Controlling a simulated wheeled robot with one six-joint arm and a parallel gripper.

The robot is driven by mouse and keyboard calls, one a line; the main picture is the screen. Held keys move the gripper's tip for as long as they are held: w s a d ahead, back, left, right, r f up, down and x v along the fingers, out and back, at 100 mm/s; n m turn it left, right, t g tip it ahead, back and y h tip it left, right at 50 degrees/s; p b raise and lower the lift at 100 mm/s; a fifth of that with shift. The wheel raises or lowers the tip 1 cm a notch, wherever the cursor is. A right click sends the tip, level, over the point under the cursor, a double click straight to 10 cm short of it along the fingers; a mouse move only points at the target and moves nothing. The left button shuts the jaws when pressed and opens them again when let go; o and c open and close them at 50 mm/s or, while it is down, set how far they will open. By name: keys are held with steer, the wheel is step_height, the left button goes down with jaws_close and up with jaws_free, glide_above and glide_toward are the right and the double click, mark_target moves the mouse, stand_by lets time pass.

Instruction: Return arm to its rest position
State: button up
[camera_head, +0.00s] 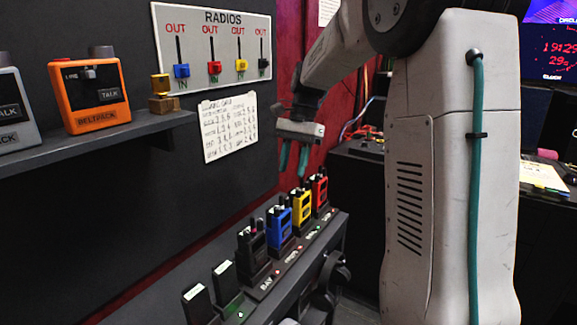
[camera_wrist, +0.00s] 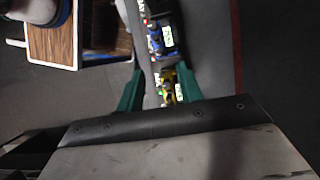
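My gripper (camera_head: 292,171) hangs with its teal fingers pointing down, above and behind the row of radios. In the wrist view my gripper (camera_wrist: 160,84) shows its two green fingers apart, with nothing held between them. Past the fingers the yellow radio (camera_wrist: 167,90) and the blue radio (camera_wrist: 155,40) show below. In the head view a black radio (camera_head: 252,250), a blue radio (camera_head: 279,222), a yellow radio (camera_head: 301,208) and a red radio (camera_head: 319,188) stand in the charger rack. My arm (camera_head: 340,45) is bent, reaching left and down.
A RADIOS panel (camera_head: 212,45) with coloured sliders is on the dark wall, above a handwritten sheet (camera_head: 229,127). A shelf (camera_head: 90,140) at left holds an orange beltpack (camera_head: 89,95) and a grey beltpack (camera_head: 14,110). A desk with screens stands at right.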

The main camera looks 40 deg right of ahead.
stand_by(0.3)
steer(key=s+a+f+n+t+h, duration=0.1)
steer(key=s+a+n, duration=0.4)
steer(key=s, duration=0.4)
steer(key=s+a+f+n+t+h, duration=0.15)
steer(key=s+a+n, duration=0.25)
steer(key=s, duration=0.5)
steer(key=s+a+n+t+h, duration=0.1)
steer(key=s+a+n+h, duration=0.1)
steer(key=s+a+n, duration=0.5)
step_height(320, 180, up, 3)
steer(key=m+g, duration=0.2)
steer(key=m, duration=1.3)
glide_above(287, 198)
steer(key=shift+w+r, duration=0.2)
steer(key=shift+f+m, duration=0.35)
steer(key=shift+m, duration=0.15)
step_height(287, 198, down, 7)
steer(key=shift+s+f, duration=0.15)
